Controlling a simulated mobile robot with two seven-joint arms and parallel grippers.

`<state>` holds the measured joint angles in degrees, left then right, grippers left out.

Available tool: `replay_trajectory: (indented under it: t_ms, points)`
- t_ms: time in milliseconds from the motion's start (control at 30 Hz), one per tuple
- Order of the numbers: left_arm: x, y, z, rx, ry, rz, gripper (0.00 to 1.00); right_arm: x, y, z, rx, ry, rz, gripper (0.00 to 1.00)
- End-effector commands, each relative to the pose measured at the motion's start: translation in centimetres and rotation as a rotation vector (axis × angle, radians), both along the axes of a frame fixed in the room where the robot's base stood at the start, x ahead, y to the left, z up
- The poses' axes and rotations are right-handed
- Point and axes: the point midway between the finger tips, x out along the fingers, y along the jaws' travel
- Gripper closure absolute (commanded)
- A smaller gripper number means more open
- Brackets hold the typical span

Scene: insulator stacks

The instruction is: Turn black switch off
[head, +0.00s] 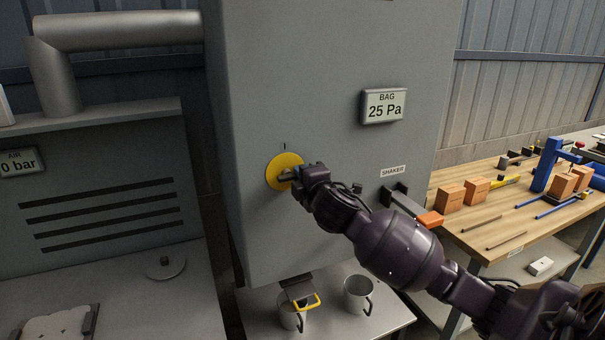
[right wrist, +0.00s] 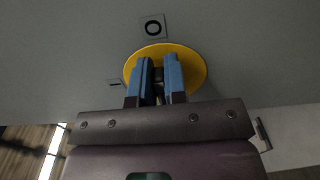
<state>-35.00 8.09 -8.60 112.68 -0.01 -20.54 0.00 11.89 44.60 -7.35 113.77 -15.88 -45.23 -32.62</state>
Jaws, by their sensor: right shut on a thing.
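The black switch (right wrist: 158,74) sits on a round yellow plate (head: 281,171) on the front of the grey cabinet. My right gripper (head: 292,175) reaches it from the right and covers much of it in the head view. In the right wrist view, its two blue fingers (right wrist: 159,78) are shut on the switch handle, one on each side. An "I" mark (head: 284,146) shows above the plate in the head view. My left gripper is out of view.
A "BAG 25 Pa" display (head: 384,106) and a "SHAKER" label (head: 393,171) are on the cabinet (head: 330,60). An orange-ended handle (head: 430,219) juts out at its right. Metal mugs (head: 357,293) stand below. A wooden workbench (head: 475,235) with boxes is at right.

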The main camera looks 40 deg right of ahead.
Motion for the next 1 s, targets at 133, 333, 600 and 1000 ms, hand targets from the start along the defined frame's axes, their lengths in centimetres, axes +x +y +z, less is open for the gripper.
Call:
replay_trajectory:
  t_ms: [133,333,600,1000]
  points:
    - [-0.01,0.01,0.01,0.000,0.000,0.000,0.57,-0.02,0.02,-0.21,0.022,-0.002,0.000,1.00]
    - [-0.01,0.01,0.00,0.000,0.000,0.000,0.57,-0.01,0.04,-0.23,0.027,-0.003,0.000,1.00]
    - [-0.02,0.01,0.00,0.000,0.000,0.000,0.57,-0.01,0.05,-0.23,0.027,-0.003,0.001,0.78]
    - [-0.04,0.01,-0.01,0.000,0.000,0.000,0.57,-0.09,0.05,-0.13,0.024,-0.005,0.001,0.62]
